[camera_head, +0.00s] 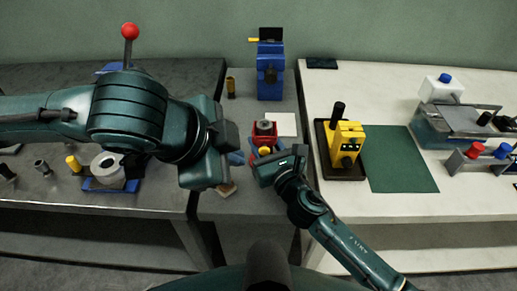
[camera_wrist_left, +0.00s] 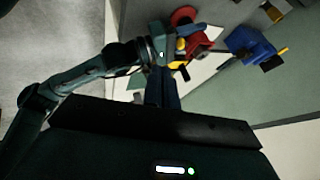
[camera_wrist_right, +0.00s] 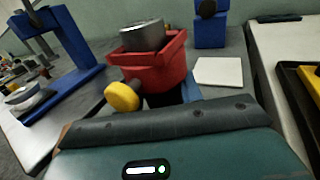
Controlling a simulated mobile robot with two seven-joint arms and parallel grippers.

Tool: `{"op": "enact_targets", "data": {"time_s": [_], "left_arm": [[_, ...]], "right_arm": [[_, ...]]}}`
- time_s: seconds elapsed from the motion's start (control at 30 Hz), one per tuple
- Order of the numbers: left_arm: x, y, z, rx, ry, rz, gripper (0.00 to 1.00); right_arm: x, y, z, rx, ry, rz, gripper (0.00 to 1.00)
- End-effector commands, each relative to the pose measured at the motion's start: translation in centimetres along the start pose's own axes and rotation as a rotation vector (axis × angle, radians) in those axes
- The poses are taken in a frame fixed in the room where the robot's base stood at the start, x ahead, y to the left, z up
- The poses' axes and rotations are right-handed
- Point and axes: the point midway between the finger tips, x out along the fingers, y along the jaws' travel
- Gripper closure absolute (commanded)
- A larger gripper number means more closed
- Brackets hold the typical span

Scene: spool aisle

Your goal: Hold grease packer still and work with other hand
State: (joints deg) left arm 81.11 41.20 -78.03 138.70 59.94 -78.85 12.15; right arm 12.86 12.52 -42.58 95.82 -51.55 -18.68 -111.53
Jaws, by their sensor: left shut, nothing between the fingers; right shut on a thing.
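The grease packer appears to be the red body with a grey metal top (camera_head: 264,128) on the middle bench. In the right wrist view its red housing (camera_wrist_right: 155,62) carries a yellow knob (camera_wrist_right: 122,96) on the left. It stands upright. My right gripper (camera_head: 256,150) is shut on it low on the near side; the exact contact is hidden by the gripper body. My left gripper (camera_head: 238,158) is shut and empty, just left of the packer and lower in the picture. In the left wrist view its closed fingers (camera_wrist_left: 162,88) point toward the red packer (camera_wrist_left: 196,45), apart from it.
A white card (camera_head: 286,124) lies right of the packer, and a blue vise-like device (camera_head: 270,72) stands behind. A black tray (camera_head: 324,168) with a yellow device (camera_head: 347,142) and a green mat (camera_head: 398,160) are on the right bench. A white ring (camera_head: 108,166) sits on the left bench.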

Motion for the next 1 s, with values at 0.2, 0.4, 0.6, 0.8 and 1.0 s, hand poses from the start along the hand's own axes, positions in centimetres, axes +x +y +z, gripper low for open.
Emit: {"op": "enact_targets", "data": {"time_s": [0.2,0.4,0.6,0.8,1.0], "left_arm": [[3.0,0.1,0.0,0.0,-0.002,0.004,1.0],[7.4,0.1,0.0,0.0,-0.003,0.003,1.0],[10.5,-1.2,0.0,0.0,-0.002,-0.003,1.0],[11.5,-3.0,0.1,0.0,0.0,-0.001,1.0],[11.8,-3.5,0.1,0.001,0.0,-0.001,1.0]], "right_arm": [[0.0,0.0,0.2,0.0,-0.004,0.001,1.0],[0.0,0.0,0.2,0.0,-0.004,0.001,1.0],[0.0,0.0,0.2,0.0,-0.004,0.001,1.0],[0.0,0.0,0.2,0.0,-0.004,0.001,1.0],[0.0,0.0,0.2,0.0,-0.004,0.001,1.0]]}}
